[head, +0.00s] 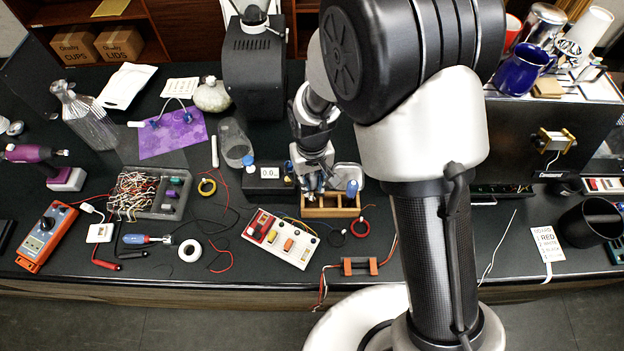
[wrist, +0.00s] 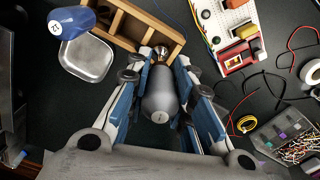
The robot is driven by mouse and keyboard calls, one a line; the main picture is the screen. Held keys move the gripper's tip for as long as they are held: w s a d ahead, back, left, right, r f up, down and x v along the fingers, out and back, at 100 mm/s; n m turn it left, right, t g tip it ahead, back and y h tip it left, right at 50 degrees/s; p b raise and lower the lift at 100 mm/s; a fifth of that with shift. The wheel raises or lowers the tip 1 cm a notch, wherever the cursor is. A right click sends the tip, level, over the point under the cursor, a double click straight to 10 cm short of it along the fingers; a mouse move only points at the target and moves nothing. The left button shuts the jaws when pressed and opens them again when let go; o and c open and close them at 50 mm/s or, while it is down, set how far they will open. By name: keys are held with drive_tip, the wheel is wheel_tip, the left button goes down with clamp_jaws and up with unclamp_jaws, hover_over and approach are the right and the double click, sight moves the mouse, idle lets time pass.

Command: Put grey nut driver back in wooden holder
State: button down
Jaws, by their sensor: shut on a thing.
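The grey nut driver (wrist: 160,100) is in my gripper (wrist: 158,70) in the wrist view. My fingers close on either side of its grey handle, and its butt end faces the camera. The wooden holder (wrist: 172,35) lies just past the fingertips; its compartments show partly. Whether the driver's shaft is inside a slot or above it, I cannot tell. In the head view my gripper (head: 312,184) is over the left part of the wooden holder (head: 332,212) and hides the grey driver. A blue-handled driver (wrist: 70,22) stands at the holder's other end, also visible in the head view (head: 352,188).
A shiny metal dish (wrist: 87,58) is close beside the holder. A white switch board (head: 281,238) stands left of it, and a black display box (head: 268,178) stands behind that. The black brewer (head: 254,70) rises behind.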

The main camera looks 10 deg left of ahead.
sight(312, 196)
drive_tip(key=shift+f+b, duration=1.8)
drive_tip(key=shift+f, duration=0.5)
drive_tip(key=c, duration=1.3)
unclamp_jaws()
drive_tip(key=o, duration=0.4)
